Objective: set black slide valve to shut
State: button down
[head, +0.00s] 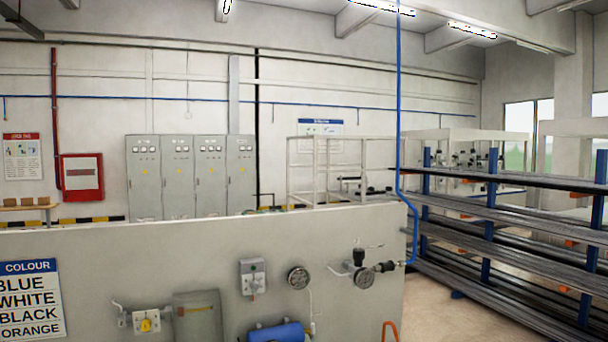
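A black fitting (384,267) sits in line where the blue hose (412,235) meets a round gauge on the grey panel (215,245); it looks like the black slide valve. Its slide position is too small to tell. Another black part (359,257) stands upright just above the gauge (364,278), with a thin lever on top. I cannot see my gripper in this view.
The panel also carries a grey switch box (252,277), a second gauge (298,277), a yellow knob (146,321) and a blue cylinder (280,333). A rack of long bars (490,225) stands to the right, with open floor (440,308) between.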

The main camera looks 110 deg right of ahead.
aim_at(390, 265)
jog(key=k, duration=0.2)
jog(key=z, duration=4.9)
jog(key=k, duration=1.4)
jog(key=u, duration=0.5)
jog(key=i, duration=1)
